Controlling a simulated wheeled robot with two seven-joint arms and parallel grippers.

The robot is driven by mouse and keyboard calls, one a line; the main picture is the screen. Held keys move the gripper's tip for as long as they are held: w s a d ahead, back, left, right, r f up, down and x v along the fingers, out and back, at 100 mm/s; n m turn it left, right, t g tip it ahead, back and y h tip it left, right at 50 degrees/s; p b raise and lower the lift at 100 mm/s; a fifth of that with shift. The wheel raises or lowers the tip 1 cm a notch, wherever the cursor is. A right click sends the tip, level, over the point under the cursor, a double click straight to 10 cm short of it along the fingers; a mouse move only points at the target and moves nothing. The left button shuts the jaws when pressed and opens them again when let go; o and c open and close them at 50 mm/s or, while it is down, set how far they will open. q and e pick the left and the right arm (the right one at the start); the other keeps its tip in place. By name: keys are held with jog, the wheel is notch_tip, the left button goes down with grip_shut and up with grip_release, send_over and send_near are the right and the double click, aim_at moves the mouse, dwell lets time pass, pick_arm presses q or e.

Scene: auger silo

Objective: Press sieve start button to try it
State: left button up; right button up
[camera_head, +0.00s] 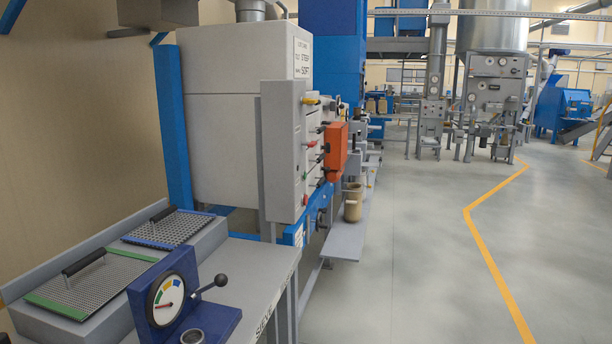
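A tall light-grey cabinet (235,120) stands left of centre, with a grey control panel (281,150) on its near side. The panel's right face is seen edge-on and carries small coloured controls. I cannot tell which is the sieve start button. Two mesh sieve trays with black handles, one green-edged (75,285) and one blue-edged (165,229), lie on the bench at lower left. Neither of my grippers is in view.
A grey bench (262,262) holds a blue gauge stand (185,285) with a black-knobbed lever. An orange box (336,152) juts from the cabinet, and a tan bucket (352,203) sits on a low shelf beyond. Open floor (425,250) with a yellow line lies right.

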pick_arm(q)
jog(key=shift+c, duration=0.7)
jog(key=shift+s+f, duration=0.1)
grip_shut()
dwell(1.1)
